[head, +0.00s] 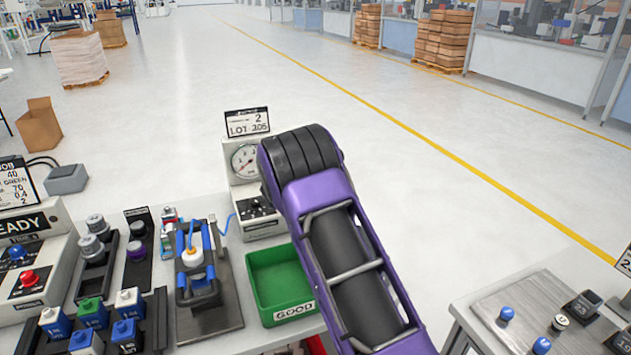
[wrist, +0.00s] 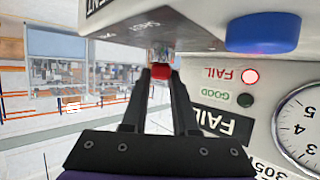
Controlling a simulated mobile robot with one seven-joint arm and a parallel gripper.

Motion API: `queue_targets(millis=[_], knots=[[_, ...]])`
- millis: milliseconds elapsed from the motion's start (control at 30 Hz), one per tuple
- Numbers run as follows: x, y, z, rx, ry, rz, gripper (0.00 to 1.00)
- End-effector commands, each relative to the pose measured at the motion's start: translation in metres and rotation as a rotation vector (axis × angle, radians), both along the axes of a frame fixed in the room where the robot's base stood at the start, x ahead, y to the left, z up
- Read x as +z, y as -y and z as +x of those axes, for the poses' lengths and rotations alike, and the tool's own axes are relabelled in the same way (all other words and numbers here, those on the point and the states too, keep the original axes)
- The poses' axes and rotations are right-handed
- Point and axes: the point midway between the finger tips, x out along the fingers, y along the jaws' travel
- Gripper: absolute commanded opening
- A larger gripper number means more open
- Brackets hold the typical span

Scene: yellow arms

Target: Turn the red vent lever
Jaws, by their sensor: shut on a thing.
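The red vent lever (wrist: 160,71) shows as a small red block in the wrist view, between the tips of my two black fingers. My gripper (wrist: 161,79) is shut on it, one finger on each side. The lever sits at the grey panel (wrist: 125,30) of the tester, whose markings appear upside down. The fingers hide part of the lever, so its exact angle is unclear. In the head view my purple arm reaches toward the tester with the gauge (head: 245,160) and covers the gripper and lever.
Beside the lever are a blue knob (wrist: 262,32), a lit red FAIL lamp (wrist: 250,76), a dark GOOD lamp (wrist: 245,100) and a gauge (wrist: 300,125). A green bin (head: 280,283) and a clamp fixture (head: 200,275) stand left of my arm. Open floor lies beyond the bench.

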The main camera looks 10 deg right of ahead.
Motion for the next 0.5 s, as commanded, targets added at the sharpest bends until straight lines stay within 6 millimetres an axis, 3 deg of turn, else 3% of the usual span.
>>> queue_targets(millis=[33, 200, 500], knots=[[-0.0011, -0.0003, -0.0002, 0.000, -0.001, 0.002, 0.31], [-0.0010, -0.0001, -0.0003, 0.000, -0.001, 0.002, 0.57], [0.0001, -0.0009, -0.0014, 0.000, -0.001, 0.001, 0.57]])
